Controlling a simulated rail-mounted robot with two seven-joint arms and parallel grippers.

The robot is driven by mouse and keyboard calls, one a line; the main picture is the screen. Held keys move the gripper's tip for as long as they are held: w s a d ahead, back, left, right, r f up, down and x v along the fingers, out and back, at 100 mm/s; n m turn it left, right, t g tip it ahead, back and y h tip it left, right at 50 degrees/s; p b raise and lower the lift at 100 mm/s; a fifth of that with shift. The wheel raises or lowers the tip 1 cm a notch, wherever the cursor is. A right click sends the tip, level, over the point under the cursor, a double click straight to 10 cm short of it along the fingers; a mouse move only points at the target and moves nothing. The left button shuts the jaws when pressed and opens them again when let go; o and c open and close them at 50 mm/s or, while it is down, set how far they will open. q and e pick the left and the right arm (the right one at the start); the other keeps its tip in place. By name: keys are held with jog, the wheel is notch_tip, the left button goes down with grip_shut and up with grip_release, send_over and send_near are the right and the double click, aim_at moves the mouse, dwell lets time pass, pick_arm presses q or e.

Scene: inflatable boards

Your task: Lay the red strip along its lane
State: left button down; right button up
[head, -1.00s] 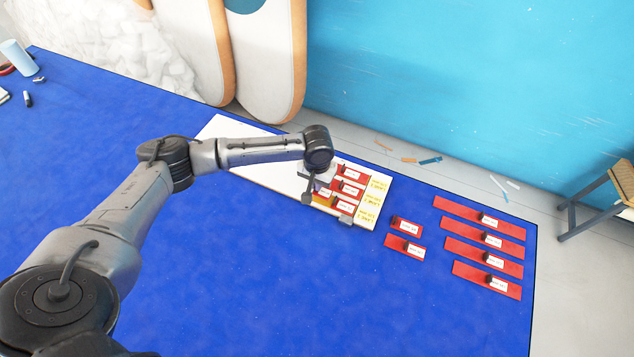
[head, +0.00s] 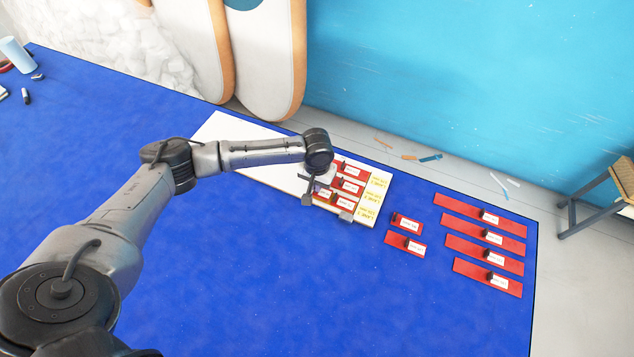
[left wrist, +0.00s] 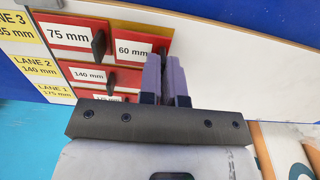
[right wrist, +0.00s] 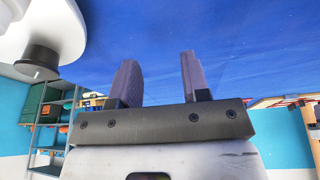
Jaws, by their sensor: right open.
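My left gripper (head: 313,190) is over the white board (head: 225,130). In the left wrist view its fingers (left wrist: 166,80) are close together at the end of a red strip labelled 60 mm (left wrist: 133,49), shut on its knob, which they mostly hide. That strip lies flat on the board, end to end with a red 75 mm strip (left wrist: 70,37) in the row beside the LANE 3 label (left wrist: 17,28). A red 140 mm strip (left wrist: 88,76) lies in the LANE 2 row. My right gripper (right wrist: 160,80) is open and empty above the blue mat.
Two short red strips (head: 407,224) (head: 404,246) and several long ones (head: 480,217) lie on the blue mat (head: 280,290) right of the board. White boards (head: 270,60) lean at the back. A stool (head: 605,195) stands at the right. The front mat is clear.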

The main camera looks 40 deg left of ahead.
pick_arm(q)
jog(key=shift+p, duration=0.5)
pick_arm(e)
jog(key=shift+r, duration=0.5)
pick_arm(q)
jog(key=shift+f, duration=0.1)
pick_arm(e)
jog(key=shift+d+r, duration=0.1)
jog(key=shift+r, duration=0.05)
pick_arm(q)
jog(key=shift+p, duration=0.65)
pick_arm(e)
jog(key=shift+r, duration=0.55)
pick_arm(q)
jog(key=shift+f, duration=0.1)
jog(key=shift+f+p, duration=0.1)
jog(key=shift+p, duration=0.45)
pick_arm(e)
jog(key=shift+r, duration=0.55)
pick_arm(q)
jog(key=shift+f, duration=0.25)
pick_arm(e)
jog(key=shift+r, duration=0.2)
dwell(0.5)
pick_arm(q)
jog(key=c, duration=1.4)
grip_release()
jog(key=o, duration=0.6)
